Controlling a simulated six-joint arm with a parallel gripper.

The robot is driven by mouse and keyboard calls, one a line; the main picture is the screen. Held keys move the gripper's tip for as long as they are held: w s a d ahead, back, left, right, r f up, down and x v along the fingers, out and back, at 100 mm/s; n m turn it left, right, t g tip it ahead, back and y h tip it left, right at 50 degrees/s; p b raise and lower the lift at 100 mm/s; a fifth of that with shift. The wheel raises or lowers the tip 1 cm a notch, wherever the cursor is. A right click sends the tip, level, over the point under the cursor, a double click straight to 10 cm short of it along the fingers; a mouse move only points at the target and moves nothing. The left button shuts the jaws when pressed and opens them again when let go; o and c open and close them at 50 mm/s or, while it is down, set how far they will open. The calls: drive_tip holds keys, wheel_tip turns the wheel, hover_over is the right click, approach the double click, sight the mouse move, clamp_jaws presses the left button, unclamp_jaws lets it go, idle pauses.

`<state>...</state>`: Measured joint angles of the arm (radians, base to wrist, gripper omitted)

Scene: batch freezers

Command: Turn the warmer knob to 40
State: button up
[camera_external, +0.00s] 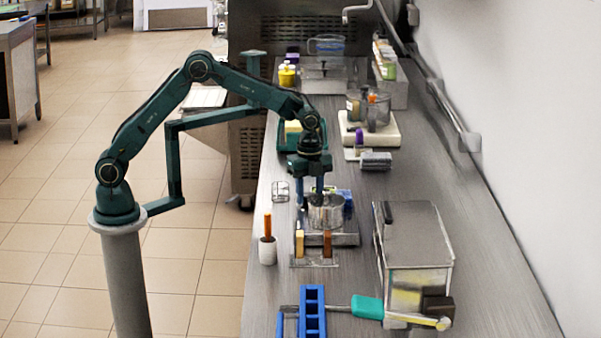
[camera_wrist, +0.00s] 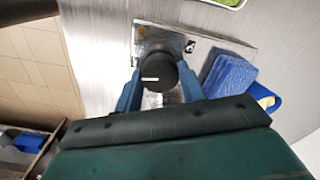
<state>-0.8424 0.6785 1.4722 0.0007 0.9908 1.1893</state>
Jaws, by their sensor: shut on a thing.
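In the wrist view, a round black knob (camera_wrist: 162,62) with a short white mark sits on a metal plate (camera_wrist: 205,48). My gripper (camera_wrist: 160,80) is shut on the knob, with one blue finger on each side of it. The number on the dial under the mark is not readable. In the external view, my gripper (camera_external: 320,187) points down just behind a metal pot (camera_external: 326,212), which stands on a low metal unit (camera_external: 343,240), likely the warmer. The knob cannot be made out in that view.
A white cup (camera_external: 267,251) with an orange handle stands left of the pot, and a metal box (camera_external: 418,240) stands right. A blue rack (camera_external: 312,310) lies in front. The right counter edge is clear.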

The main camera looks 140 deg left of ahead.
drive_tip(key=n, duration=1)
drive_tip(key=shift+n, duration=0.4)
drive_tip(key=n, duration=1.1)
drive_tip(key=o, duration=1)
drive_tip(key=shift+c, duration=0.2)
drive_tip(key=shift+r, duration=0.15)
